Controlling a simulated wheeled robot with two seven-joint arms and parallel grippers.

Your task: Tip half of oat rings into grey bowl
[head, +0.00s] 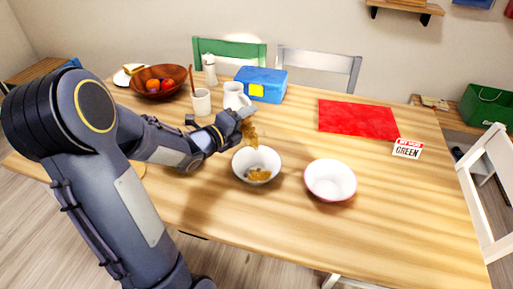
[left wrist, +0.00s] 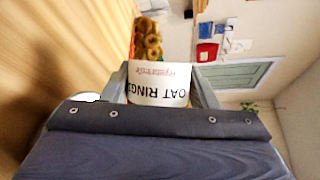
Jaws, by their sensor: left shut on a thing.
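My left gripper (head: 236,122) is shut on the oat rings container (left wrist: 160,84), which has a white label reading OAT RINGS. In the left wrist view, brown rings show beyond the label, at its far end. In the head view the container is mostly hidden by the gripper, and golden rings (head: 250,134) show just above the grey bowl (head: 252,157). I cannot tell which of these are falling and which are still inside the container. The bowl is pale grey, stands upright on the table and has some oat rings (head: 259,174) at its bottom. My right gripper is not in view.
A pink-rimmed white bowl (head: 330,181) stands empty to the right. A white mug (head: 235,96), a utensil cup (head: 201,102), a blue box (head: 262,84) and a wooden fruit bowl (head: 148,91) stand behind. A red mat (head: 357,119) and a sign (head: 407,149) lie right. The front right table is clear.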

